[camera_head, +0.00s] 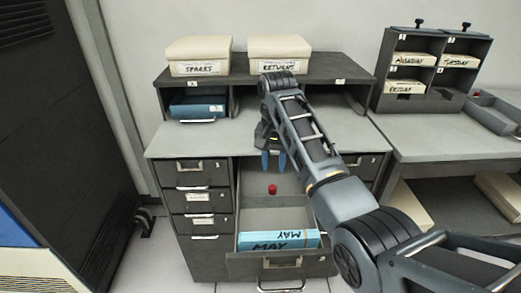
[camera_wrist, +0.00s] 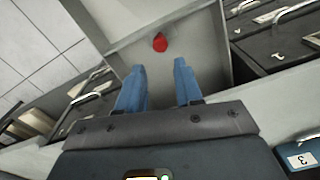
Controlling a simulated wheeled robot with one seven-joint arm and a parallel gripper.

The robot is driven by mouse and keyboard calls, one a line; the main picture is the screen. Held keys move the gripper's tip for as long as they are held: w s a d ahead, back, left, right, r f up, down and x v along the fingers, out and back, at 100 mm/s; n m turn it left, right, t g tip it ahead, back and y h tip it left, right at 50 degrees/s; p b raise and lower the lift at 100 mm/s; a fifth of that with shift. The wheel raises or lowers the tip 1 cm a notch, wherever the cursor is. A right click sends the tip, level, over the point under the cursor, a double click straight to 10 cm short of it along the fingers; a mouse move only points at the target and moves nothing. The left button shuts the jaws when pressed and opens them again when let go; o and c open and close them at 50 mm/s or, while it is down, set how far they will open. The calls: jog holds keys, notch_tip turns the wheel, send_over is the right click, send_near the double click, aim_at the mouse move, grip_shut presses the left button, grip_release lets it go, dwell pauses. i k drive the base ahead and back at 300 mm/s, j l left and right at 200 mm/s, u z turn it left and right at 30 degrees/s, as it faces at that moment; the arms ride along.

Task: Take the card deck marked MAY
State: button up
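The card deck marked MAY (camera_head: 278,241) is a light blue block lying at the front of an open drawer (camera_head: 310,262). Its label shows on the top and on the front side. My gripper (camera_head: 273,160) is above the rear of the open drawer, behind and higher than the deck. In the wrist view its two blue fingers (camera_wrist: 160,90) are apart with nothing between them. The deck is not seen in the wrist view.
A small red object (camera_head: 272,188) is in the drawer's rear part; the wrist view shows it beyond the fingertips. Boxes marked SPARES (camera_head: 199,68) and RETURNS (camera_head: 279,68) stand on the upper shelf. A blue box (camera_head: 198,107) sits in the left cubby. A card rack (camera_head: 429,100) stands right.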

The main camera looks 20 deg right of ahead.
aim_at(298, 239)
jog(key=k+l, duration=0.7)
jog(key=k, duration=0.2)
